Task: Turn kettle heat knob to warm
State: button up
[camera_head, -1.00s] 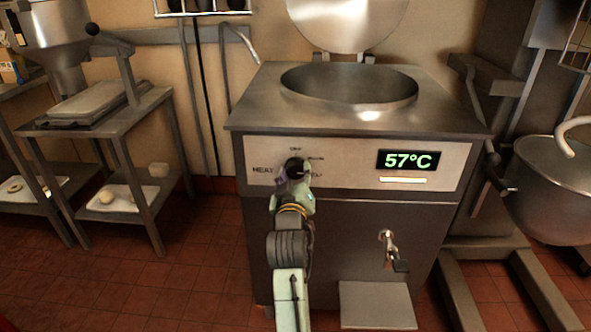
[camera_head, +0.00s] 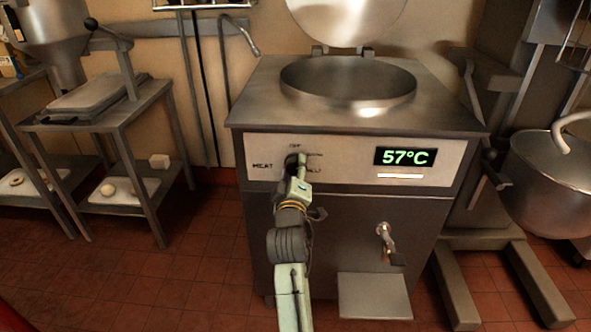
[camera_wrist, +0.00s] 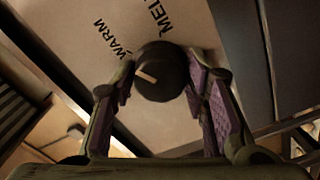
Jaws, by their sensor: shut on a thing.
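The heat knob (camera_wrist: 172,84) is round and dark with a pale pointer line. In the wrist view the line points left, below the word WARM (camera_wrist: 110,40); MELT (camera_wrist: 158,14) is printed further around. I cannot tell whether it lines up exactly with a mark. My gripper (camera_wrist: 158,80) has a finger on each side of the knob and is shut on it. In the head view my gripper (camera_head: 296,174) covers most of the knob at the left of the kettle's front panel (camera_head: 345,165).
The steel kettle (camera_head: 260,105) has its lid (camera_head: 345,20) raised and its display (camera_head: 404,157) reads 57°C. A tap (camera_head: 386,240) sticks out below the panel. A mixer bowl (camera_head: 550,185) stands right and a steel side table (camera_head: 100,110) left.

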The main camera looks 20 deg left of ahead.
dwell(0.3)
jog(key=o, duration=1.1)
jog(key=shift+o, duration=0.2)
jog(key=v, duration=1.2)
